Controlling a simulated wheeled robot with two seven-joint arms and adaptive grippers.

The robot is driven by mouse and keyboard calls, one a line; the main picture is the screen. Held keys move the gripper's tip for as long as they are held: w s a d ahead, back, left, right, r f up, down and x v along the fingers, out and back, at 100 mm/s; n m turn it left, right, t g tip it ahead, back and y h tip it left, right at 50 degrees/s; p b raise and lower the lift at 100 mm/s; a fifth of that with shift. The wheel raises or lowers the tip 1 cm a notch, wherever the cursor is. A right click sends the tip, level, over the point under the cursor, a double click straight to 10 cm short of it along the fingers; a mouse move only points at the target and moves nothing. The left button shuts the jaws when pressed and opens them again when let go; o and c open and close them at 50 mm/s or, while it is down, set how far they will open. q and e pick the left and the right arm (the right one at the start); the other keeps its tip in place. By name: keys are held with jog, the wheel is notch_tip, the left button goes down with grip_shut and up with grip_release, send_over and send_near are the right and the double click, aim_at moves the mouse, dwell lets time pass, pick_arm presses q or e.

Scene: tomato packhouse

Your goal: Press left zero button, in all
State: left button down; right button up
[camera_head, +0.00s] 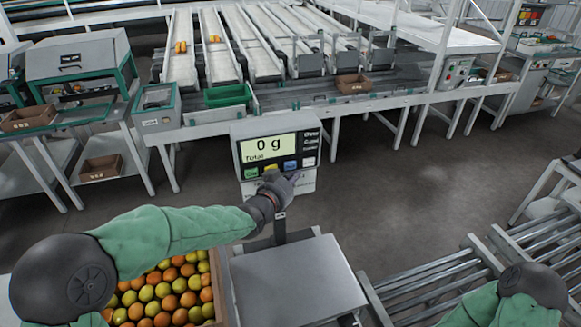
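The scale's display unit (278,148) stands on a post behind the bare metal weighing plate (290,285). Its screen (268,146) reads "0 g" with "Total" below. A row of buttons runs under the screen: green (251,173) at the left, then yellow (270,168), blue (290,164) and white (309,161). My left gripper (288,181) is just below the row, in front of the yellow and blue buttons. I cannot tell whether it touches one or how its fingers are set. My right arm shows at the bottom right; its gripper is out of view.
A roller conveyor (430,285) lies to the right. Sorting lanes (250,45) and a green bin (228,95) are behind the display.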

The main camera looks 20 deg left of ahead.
pick_arm(q)
jog(key=s+d, duration=0.2)
jog(key=s, duration=0.1)
dwell(0.9)
